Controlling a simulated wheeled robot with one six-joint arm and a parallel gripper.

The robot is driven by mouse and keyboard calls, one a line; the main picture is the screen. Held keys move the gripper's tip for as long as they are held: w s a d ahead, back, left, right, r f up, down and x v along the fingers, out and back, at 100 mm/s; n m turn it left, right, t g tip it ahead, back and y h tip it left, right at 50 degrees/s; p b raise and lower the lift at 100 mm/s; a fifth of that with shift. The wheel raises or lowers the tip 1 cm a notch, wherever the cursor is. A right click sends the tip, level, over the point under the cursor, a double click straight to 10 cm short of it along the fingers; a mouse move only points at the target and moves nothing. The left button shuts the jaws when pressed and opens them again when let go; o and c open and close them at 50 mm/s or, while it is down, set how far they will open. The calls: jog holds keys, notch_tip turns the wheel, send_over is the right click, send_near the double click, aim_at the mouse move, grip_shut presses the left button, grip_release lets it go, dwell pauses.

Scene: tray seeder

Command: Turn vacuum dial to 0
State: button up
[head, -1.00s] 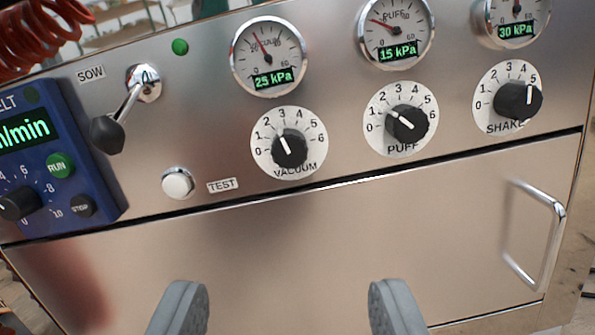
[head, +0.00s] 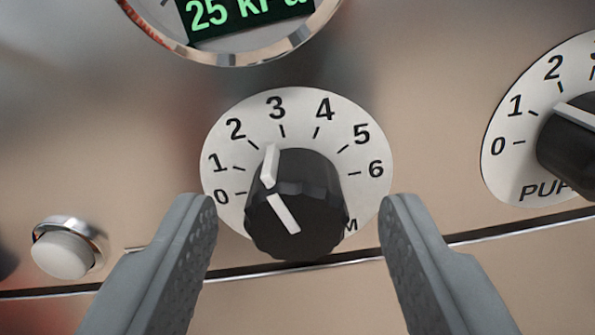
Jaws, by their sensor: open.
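The black vacuum dial (head: 310,185) sits on a round white scale plate (head: 340,120) marked 0 to 6. Its white pointer line aims up and left, between 2 and 3. The VACUUM label is mostly hidden behind the knob. My gripper (head: 299,215) is open, with one grey finger on each side of the knob in the picture. Clear gaps show between both fingers and the knob, and no contact is visible. The vacuum gauge (head: 230,52) above is cut off by the top edge and reads 25 kPa.
The puff dial (head: 572,145) is at the right edge, partly cut off. A white push button (head: 64,252) stands out at the lower left. A dark panel seam runs just below the knob. The panel around the vacuum dial is otherwise flat.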

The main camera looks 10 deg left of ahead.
jog(key=shift+w, duration=0.4)
jog(key=shift+c, duration=0.2)
jog(key=c, duration=0.9)
